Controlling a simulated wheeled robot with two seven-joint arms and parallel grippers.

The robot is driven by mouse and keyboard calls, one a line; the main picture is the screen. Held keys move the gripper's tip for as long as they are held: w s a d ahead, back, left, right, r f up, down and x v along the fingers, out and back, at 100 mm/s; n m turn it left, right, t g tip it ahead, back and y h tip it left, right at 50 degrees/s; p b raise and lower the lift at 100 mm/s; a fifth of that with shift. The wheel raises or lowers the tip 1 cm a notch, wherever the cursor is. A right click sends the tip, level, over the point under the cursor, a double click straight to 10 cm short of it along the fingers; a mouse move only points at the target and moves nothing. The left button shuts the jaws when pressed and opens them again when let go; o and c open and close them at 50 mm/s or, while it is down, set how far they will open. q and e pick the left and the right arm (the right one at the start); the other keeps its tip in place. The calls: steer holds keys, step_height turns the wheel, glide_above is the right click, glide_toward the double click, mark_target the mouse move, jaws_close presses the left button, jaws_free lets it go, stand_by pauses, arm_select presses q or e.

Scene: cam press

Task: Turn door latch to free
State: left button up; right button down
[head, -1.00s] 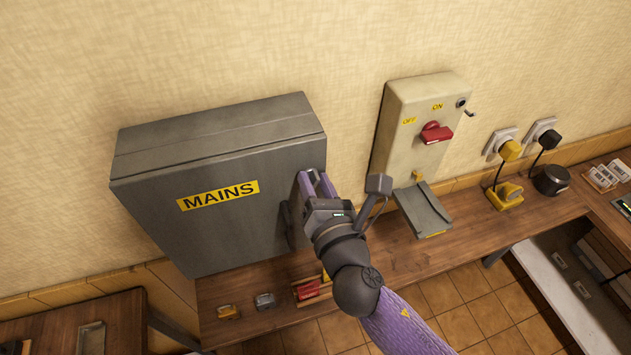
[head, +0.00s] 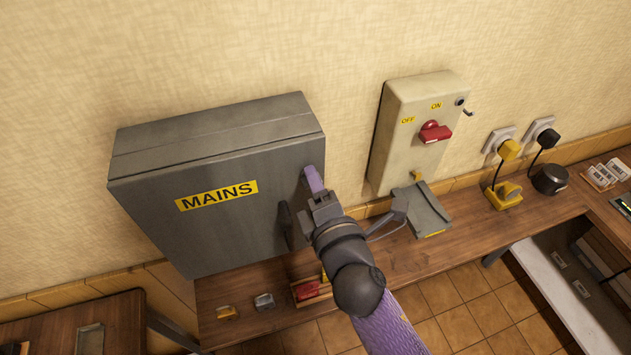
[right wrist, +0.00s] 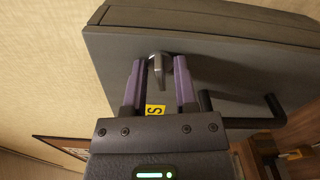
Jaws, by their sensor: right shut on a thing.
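The grey MAINS cabinet (head: 150,225) stands against the wall with its door closed. Its small metal door latch (right wrist: 158,70) shows in the right wrist view between my purple fingertips, near the door's edge. My right gripper (head: 313,178) is at the door's upper right and is shut on the latch; the right wrist view shows its two fingers (right wrist: 158,64) on either side of it. In the head view the fingers hide the latch. My left gripper is not in view.
A black door handle (head: 284,226) sits just below my right gripper. A beige switch box (head: 395,135) with a red switch (head: 435,132) is on the wall to the right. Small parts and a red item (head: 308,289) lie on the wooden bench (head: 470,235) below.

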steer(key=shift+f+m, duration=0.1)
steer(key=shift+m, duration=1.1)
steer(key=c, duration=0.7)
jaws_free()
steer(key=shift+c, duration=0.2)
